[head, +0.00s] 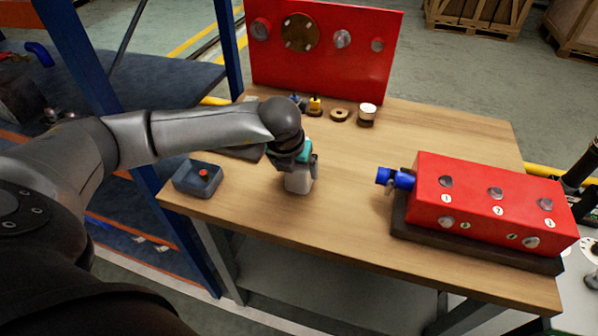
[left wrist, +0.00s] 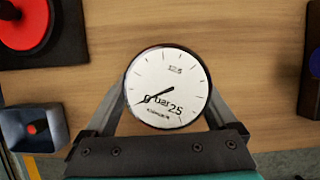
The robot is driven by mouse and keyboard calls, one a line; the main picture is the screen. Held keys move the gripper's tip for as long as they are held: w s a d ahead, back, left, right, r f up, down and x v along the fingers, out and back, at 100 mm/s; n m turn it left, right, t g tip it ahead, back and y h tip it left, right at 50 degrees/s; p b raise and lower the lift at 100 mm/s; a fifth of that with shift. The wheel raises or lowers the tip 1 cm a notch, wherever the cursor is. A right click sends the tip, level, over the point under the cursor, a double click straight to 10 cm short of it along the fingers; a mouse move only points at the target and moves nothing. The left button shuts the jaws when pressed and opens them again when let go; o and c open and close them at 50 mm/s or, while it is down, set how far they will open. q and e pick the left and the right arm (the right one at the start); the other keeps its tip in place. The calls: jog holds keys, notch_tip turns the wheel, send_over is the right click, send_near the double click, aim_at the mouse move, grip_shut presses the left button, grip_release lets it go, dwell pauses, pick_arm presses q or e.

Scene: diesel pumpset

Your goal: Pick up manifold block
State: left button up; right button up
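In the head view my left gripper (head: 300,172) points down over the front left of the wooden table. A pale grey block (head: 298,184) shows at its fingers; it may be the manifold block. In the left wrist view a round white pressure gauge (left wrist: 168,82) faces the camera between the two fingers and covers their tips. Whether the fingers press on anything is hidden. Whether the gauge sits on the pale block, and whether the block touches the table, I cannot tell. My right gripper is not in view.
A large red box (head: 490,200) with numbered ports and a blue fitting (head: 395,178) stands on the right. A small box with a red button (head: 200,175) is left of the gripper. A red panel (head: 325,55) stands behind several small parts. The table centre (head: 350,170) is clear.

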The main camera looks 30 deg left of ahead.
pick_arm(q)
grip_shut()
jog(key=shift+w+r, duration=0.1)
dwell(0.4)
jog(key=shift+r, duration=0.1)
